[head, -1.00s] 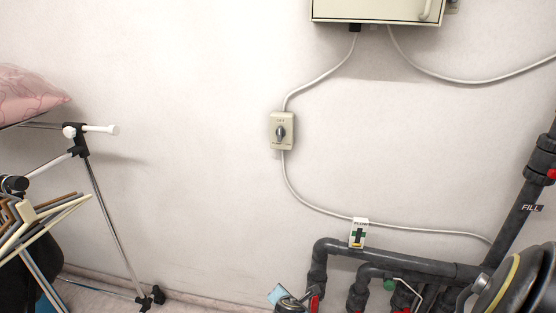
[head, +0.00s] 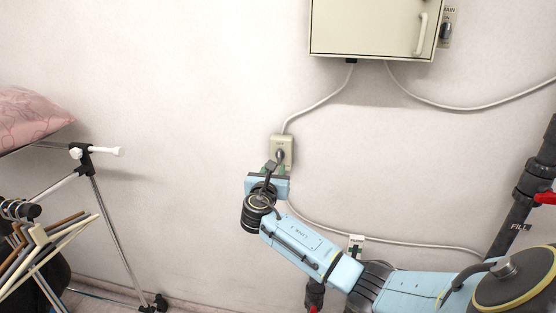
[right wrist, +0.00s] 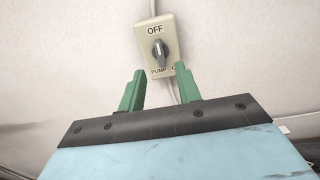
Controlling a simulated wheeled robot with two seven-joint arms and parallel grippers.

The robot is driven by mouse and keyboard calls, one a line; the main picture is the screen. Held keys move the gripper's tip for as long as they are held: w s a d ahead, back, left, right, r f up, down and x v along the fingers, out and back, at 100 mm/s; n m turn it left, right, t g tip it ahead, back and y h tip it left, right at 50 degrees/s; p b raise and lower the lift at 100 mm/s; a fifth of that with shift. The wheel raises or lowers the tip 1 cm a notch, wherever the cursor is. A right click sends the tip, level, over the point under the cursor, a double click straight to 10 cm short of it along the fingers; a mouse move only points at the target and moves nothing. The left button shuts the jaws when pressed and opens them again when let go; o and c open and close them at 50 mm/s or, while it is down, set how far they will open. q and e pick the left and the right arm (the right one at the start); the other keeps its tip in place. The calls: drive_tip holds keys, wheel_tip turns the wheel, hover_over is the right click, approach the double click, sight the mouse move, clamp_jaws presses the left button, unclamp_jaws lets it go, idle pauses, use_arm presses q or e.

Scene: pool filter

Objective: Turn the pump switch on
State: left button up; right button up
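The pump switch (head: 281,146) is a beige box on the white wall with a dark rotary knob. In the right wrist view the switch (right wrist: 158,42) shows "OFF" above the knob and "PUMP" below it. The knob points up toward "OFF". My right gripper (head: 270,172) is just below the switch in the head view. In the right wrist view its two green fingers (right wrist: 160,72) stand apart with nothing between them. The fingertips reach the lower edge of the switch in the picture; whether they touch it I cannot tell. A label at its lower right is partly hidden.
A beige electrical cabinet (head: 370,28) hangs above, with cables along the wall. Dark pipes (head: 528,190) with a red valve stand at right. A clothes rack (head: 108,220) with hangers and a pink cushion (head: 32,118) is at left. The wall left of the switch is clear.

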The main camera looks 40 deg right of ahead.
sight(279, 157)
drive_tip(key=b+x, duration=0.1)
drive_tip(key=x, duration=0.6)
drive_tip(key=shift+w+d, duration=0.15)
drive_tip(key=shift+d, duration=0.05)
drive_tip(key=shift+c, duration=0.3)
clamp_jaws()
